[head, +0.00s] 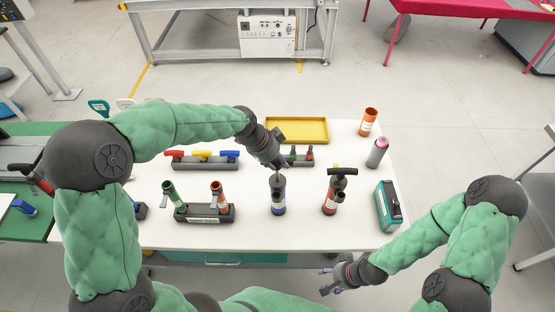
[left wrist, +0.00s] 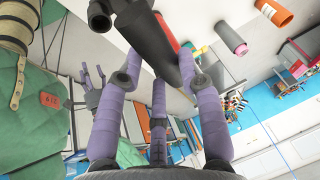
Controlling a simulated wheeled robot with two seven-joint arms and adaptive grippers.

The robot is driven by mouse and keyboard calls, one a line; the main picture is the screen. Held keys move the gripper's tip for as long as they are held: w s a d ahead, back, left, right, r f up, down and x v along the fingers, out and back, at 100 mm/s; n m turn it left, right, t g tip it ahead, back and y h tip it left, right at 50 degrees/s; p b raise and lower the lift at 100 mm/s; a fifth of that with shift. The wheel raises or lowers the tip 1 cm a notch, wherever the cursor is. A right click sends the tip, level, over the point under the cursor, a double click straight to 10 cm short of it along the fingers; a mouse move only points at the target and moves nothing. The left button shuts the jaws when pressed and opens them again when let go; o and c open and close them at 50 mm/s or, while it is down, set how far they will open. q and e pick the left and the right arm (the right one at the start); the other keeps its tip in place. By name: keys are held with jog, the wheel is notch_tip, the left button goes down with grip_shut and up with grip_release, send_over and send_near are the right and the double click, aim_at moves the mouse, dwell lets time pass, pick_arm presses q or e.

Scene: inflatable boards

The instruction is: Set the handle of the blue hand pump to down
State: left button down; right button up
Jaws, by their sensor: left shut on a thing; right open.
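The blue hand pump (head: 278,203) stands upright on the white table, near its front edge. My left gripper (head: 277,168) comes down from above and is shut on the pump's black handle (head: 277,181). In the left wrist view, a black part (left wrist: 146,32) lies between the purple fingers. The fingers hide part of the handle, and I cannot tell exactly how high it stands above the blue body. My right gripper (head: 337,282) is open and empty, in front of the table's front edge and apart from the pump.
A red hand pump (head: 330,200) with a black T-handle stands close on the right. A dark holder (head: 208,218) with green and orange-red tubes stands on the left. Behind are a yellow tray (head: 299,142) and a rack of coloured handles (head: 203,166). A teal box (head: 390,207) is at the right.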

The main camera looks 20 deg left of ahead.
aim_at(277, 170)
pick_arm(q)
notch_tip(277, 170, down, 6)
jog(key=b, duration=0.4)
jog(key=shift+b, duration=0.3)
jog(key=shift+s, duration=0.2)
jog(key=c, duration=0.8)
grip_release()
jog(key=shift+w, duration=0.2)
jog(key=shift+r, duration=0.2)
jog(key=shift+a+r, duration=0.15)
jog(key=shift+r, duration=0.05)
jog(key=v, duration=1.1)
jog(key=shift+s+r, duration=0.1)
jog(key=shift+s, duration=0.1)
